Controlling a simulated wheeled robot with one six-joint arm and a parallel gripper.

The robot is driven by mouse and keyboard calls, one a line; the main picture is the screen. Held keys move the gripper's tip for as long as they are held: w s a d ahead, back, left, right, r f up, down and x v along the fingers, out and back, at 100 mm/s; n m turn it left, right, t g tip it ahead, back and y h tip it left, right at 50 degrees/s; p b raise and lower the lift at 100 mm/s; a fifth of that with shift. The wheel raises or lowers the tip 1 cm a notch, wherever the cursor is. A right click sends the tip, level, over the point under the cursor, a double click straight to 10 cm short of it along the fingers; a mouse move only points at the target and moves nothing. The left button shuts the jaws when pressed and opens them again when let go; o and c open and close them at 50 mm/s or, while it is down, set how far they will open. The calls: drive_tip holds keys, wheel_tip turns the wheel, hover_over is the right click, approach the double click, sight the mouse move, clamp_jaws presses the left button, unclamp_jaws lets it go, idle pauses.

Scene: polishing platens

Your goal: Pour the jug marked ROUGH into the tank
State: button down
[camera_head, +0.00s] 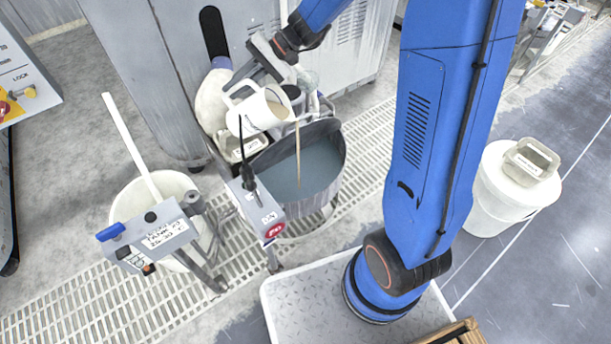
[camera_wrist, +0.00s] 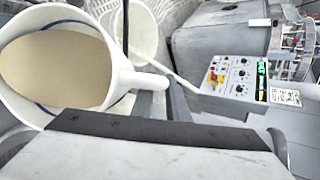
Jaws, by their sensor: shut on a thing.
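My gripper (camera_head: 266,58) is shut on a white jug (camera_head: 255,111) and holds it tilted above the grey tank (camera_head: 327,193). A thin tan stream falls from the jug's lip into the tank, which holds grey-green liquid. In the wrist view the jug (camera_wrist: 118,80) shows a wide opening with tan slurry inside and a blue line near its rim. Its handle lies by the jaws. No marking on the jug can be read in either view.
A white bucket (camera_head: 122,211) with a pale paddle stands left of the tank, behind a labelled control box (camera_head: 160,236). A lidded white bucket (camera_head: 489,205) stands at right. Floor grating runs beneath.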

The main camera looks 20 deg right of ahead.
drive_tip(key=shift+s+d+r+t+y+p, duration=0.15)
drive_tip(key=shift+s+d+r+y+p, duration=0.1)
drive_tip(key=shift+d+r+y, duration=0.3)
drive_tip(key=shift+s+d+r+t+y+p, duration=0.1)
drive_tip(key=shift+d+r+t+y+p, duration=0.2)
drive_tip(key=shift+r, duration=0.35)
idle(1.8)
